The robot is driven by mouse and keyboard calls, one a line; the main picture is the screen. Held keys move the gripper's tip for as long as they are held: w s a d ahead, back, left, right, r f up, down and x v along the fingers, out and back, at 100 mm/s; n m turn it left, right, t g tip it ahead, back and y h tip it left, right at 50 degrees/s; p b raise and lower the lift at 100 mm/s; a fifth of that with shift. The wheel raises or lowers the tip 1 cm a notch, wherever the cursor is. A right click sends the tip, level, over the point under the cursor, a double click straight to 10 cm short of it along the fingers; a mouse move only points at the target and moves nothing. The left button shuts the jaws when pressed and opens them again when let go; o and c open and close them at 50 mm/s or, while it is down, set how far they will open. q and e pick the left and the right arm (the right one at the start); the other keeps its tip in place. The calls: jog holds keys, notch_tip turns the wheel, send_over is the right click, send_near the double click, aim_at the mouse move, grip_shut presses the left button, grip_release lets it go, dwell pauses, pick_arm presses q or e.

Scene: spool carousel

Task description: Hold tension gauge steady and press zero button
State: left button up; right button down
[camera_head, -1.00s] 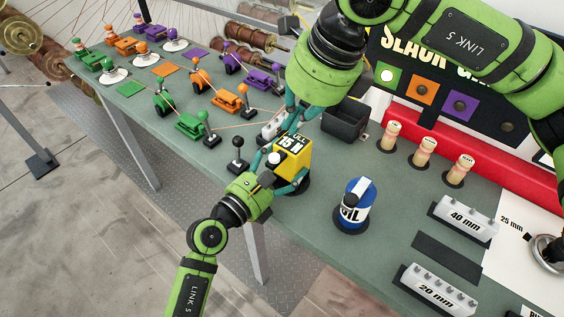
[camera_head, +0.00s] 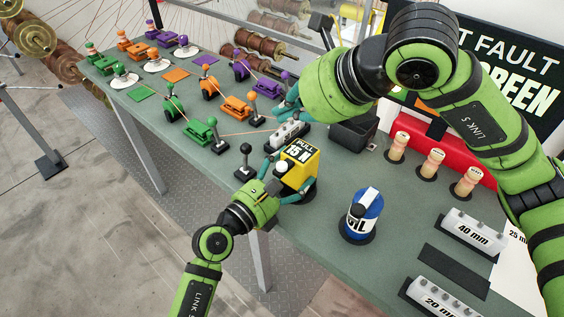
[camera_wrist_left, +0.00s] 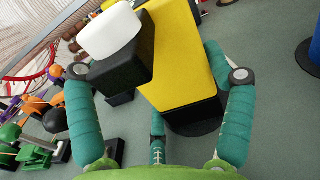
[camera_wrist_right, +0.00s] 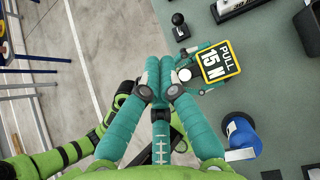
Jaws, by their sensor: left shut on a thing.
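The tension gauge is a yellow block with a black top marked "PULL 15 N" (camera_head: 299,152), on a dark round base on the green bench. My left gripper (camera_head: 284,187) is shut on the gauge's lower part, a finger on each side. The white zero button (camera_wrist_left: 110,32) sits on a black block on the gauge's near side; the right wrist view also shows it (camera_wrist_right: 184,74). My right gripper (camera_wrist_right: 159,75) has its fingertips together and looks empty. In the head view its fingers (camera_head: 286,110) are apart from the gauge, beyond it, partly hidden by its wrist.
A blue and white oil can (camera_head: 363,215) stands right of the gauge. A black-knobbed lever (camera_head: 245,162) is to its left, a grey peg block (camera_head: 290,133) behind it. A black bin (camera_head: 353,135), wooden pegs and a large sign (camera_head: 490,70) lie beyond.

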aim_at(287, 166)
jog(key=shift+f, duration=4.4)
jog(key=shift+f, duration=0.45)
jog(key=shift+f, duration=0.45)
jog(key=shift+r, duration=0.85)
jog(key=shift+r, duration=0.15)
